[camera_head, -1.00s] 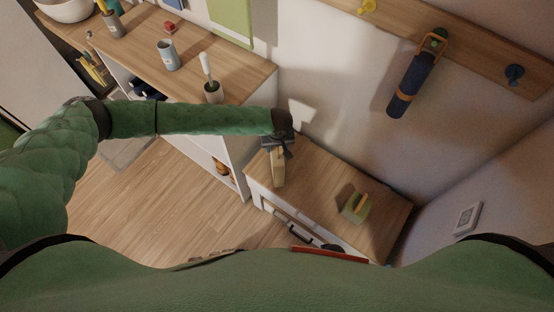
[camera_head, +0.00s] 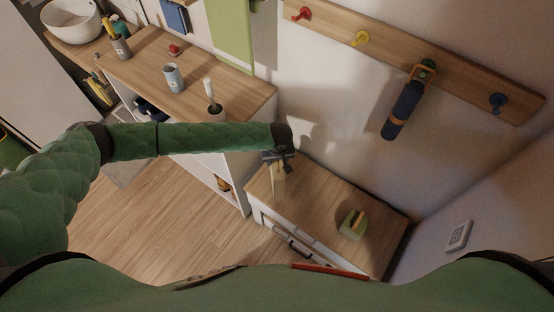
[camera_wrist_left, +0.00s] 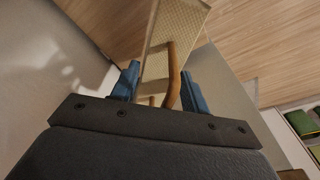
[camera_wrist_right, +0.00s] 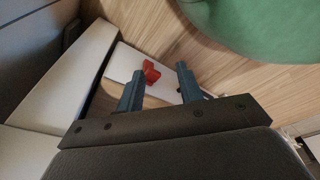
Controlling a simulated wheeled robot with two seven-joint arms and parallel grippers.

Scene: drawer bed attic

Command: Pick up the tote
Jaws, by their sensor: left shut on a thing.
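The tote (camera_wrist_left: 178,28) is a pale woven bag with a brown strap handle (camera_wrist_left: 174,80). In the left wrist view the handle runs between the two blue fingers of my left gripper (camera_wrist_left: 160,88), which is shut on it. In the head view the tote (camera_head: 278,184) hangs under my left gripper (camera_head: 279,161), over the near-left end of the low wooden cabinet top. I cannot tell whether its bottom touches anything. My right gripper (camera_wrist_right: 159,86) shows only in its own wrist view, with its fingers apart and nothing gripped.
The low cabinet top (camera_head: 320,200) also bears a green object (camera_head: 353,223). A taller shelf (camera_head: 240,88) with cups stands to the left. A hook rail (camera_head: 450,75) on the wall holds a dark blue hanging item (camera_head: 402,112). A red knob (camera_wrist_right: 151,72) lies beyond the right fingers.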

